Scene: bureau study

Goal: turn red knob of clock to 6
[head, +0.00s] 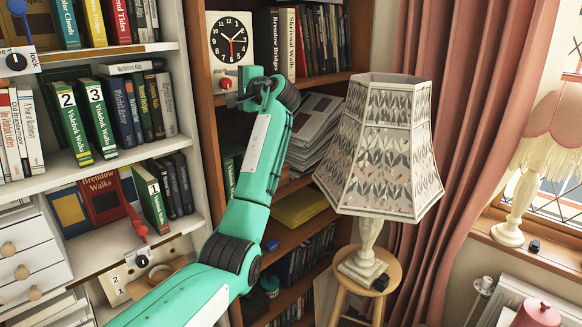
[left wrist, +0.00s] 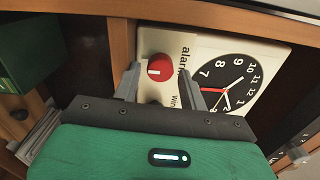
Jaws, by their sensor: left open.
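The clock (head: 228,47) is a white square block with a black round dial, standing on a shelf of the wooden bookcase in the head view. In the left wrist view the clock (left wrist: 188,45) appears turned on its side. Its red knob (left wrist: 158,67) has a white pointer mark and sits beside the dial. In the head view the red knob (head: 225,83) shows at the clock's lower left. My left gripper (head: 238,98) is at the clock's lower front. In the left wrist view the open left gripper (left wrist: 160,84) has one finger on each side of the knob; contact is unclear. My right gripper is out of view.
Books (head: 315,42) stand right of the clock. A patterned lamp (head: 385,150) on a stool stands right of my arm. White shelves (head: 190,118) with books and another knob panel (head: 142,262) are on the left.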

